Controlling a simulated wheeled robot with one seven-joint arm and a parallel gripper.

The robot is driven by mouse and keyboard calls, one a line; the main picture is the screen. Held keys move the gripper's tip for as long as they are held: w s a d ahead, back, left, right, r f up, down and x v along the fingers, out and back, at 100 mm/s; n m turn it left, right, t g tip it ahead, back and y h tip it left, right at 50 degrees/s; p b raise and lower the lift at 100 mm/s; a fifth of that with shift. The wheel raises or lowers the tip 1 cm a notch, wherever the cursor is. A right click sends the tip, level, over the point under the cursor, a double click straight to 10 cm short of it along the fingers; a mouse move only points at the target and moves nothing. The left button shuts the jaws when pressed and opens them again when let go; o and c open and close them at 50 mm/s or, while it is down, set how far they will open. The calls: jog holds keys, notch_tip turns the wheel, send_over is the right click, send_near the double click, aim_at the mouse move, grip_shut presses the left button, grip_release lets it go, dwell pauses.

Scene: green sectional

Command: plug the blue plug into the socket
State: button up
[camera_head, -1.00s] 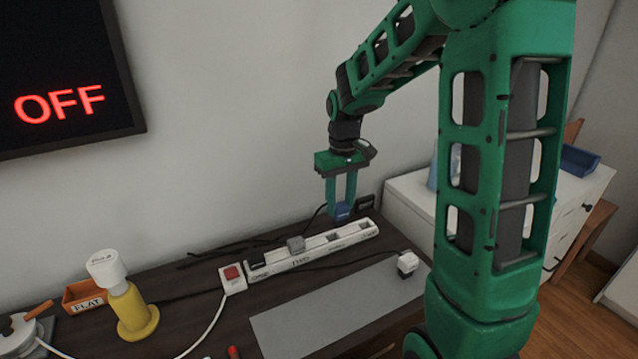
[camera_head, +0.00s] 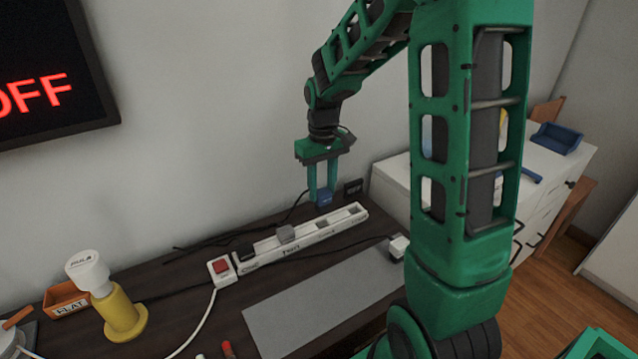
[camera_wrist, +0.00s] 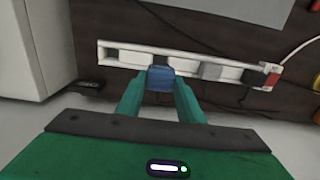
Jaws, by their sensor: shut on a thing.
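The blue plug (camera_head: 324,200) is held between the fingertips of my gripper (camera_head: 322,192), which is shut on it and points down. In the wrist view the blue plug (camera_wrist: 160,78) sits between both green fingers. The socket is a white power strip (camera_head: 300,243) on the dark desk. In the head view the plug shows at the strip's far side. In the wrist view it overlaps the strip (camera_wrist: 135,64) and hides part of it. I cannot tell its exact height above the strip. The strip's right end has open outlets; one (camera_wrist: 112,54) shows clear in the wrist view.
A grey plug (camera_head: 287,235) and a black plug (camera_head: 245,253) occupy outlets on the left. A red switch (camera_head: 221,268) joins the strip's left end. A white plug (camera_head: 398,246) lies right of the grey mat (camera_head: 325,300). The wall (camera_head: 220,120) is close behind. The screen (camera_head: 45,85) reads OFF.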

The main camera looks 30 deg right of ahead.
aim_at(322, 210)
jog(key=shift+f, duration=1.95)
jog(key=shift+s+f, duration=0.1)
jog(key=shift+f, duration=1.85)
jog(key=o, duration=1.2)
jog(key=shift+c, duration=0.2)
notch_tip(322, 210, up, 11)
jog(key=shift+f, duration=0.15)
